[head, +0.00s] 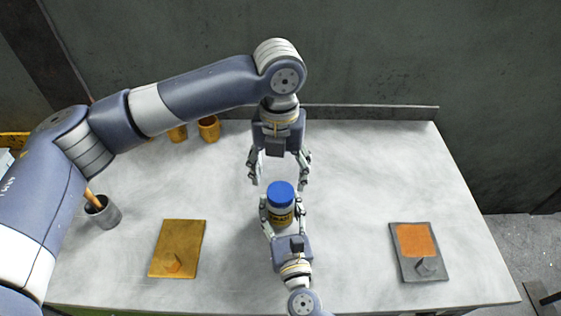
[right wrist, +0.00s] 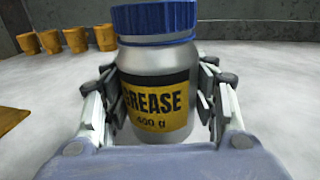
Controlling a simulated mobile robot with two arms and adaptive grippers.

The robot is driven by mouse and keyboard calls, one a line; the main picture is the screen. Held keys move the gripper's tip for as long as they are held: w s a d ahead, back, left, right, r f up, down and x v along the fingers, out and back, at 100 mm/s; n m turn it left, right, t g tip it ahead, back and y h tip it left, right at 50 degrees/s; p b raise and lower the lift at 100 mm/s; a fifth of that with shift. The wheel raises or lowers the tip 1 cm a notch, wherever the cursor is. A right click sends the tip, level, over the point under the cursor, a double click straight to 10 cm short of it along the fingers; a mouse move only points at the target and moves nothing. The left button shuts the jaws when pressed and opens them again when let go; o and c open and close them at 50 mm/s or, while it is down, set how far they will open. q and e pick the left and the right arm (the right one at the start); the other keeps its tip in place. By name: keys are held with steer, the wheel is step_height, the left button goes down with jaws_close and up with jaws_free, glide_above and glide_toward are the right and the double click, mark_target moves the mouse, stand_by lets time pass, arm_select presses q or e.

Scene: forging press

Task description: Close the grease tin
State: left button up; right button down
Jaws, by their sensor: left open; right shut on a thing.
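The grease tin (head: 281,214) is a grey tin with a yellow and black label, standing upright on the table. Its blue lid (head: 281,192) sits on top of it; I cannot tell how tight it is. In the right wrist view the tin (right wrist: 158,88) fills the middle, with the ribbed blue lid (right wrist: 155,22) above. My right gripper (head: 279,218) is shut on the sides of the tin below the lid. My left gripper (head: 280,180) is open and empty, pointing toward the lid from the far side, its fingers apart from it.
Orange cups (head: 209,129) stand at the back left; the right wrist view shows several (right wrist: 75,40). A grey pot with a stick (head: 104,213) is at the left. A yellow plate (head: 178,248) and a grey tray with an orange pad (head: 418,254) flank the tin.

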arm_select(q)
steer(key=n, duration=0.5)
steer(key=shift+r, duration=0.15)
steer(key=n, duration=0.6)
steer(key=shift+r, duration=0.2)
steer(key=n, duration=0.5)
steer(key=shift+r, duration=0.15)
steer(key=n, duration=0.5)
steer(key=shift+d+r, duration=0.1)
steer(key=shift+r, duration=0.05)
steer(key=n, duration=0.4)
steer(key=shift+r+n, duration=0.15)
steer(key=shift+n, duration=0.25)
steer(key=n, duration=0.6)
steer(key=shift+r, duration=0.15)
steer(key=n, duration=0.5)
steer(key=shift+r, duration=0.15)
steer(key=n, duration=0.5)
steer(key=shift+r+n, duration=0.15)
steer(key=shift+n, duration=0.15)
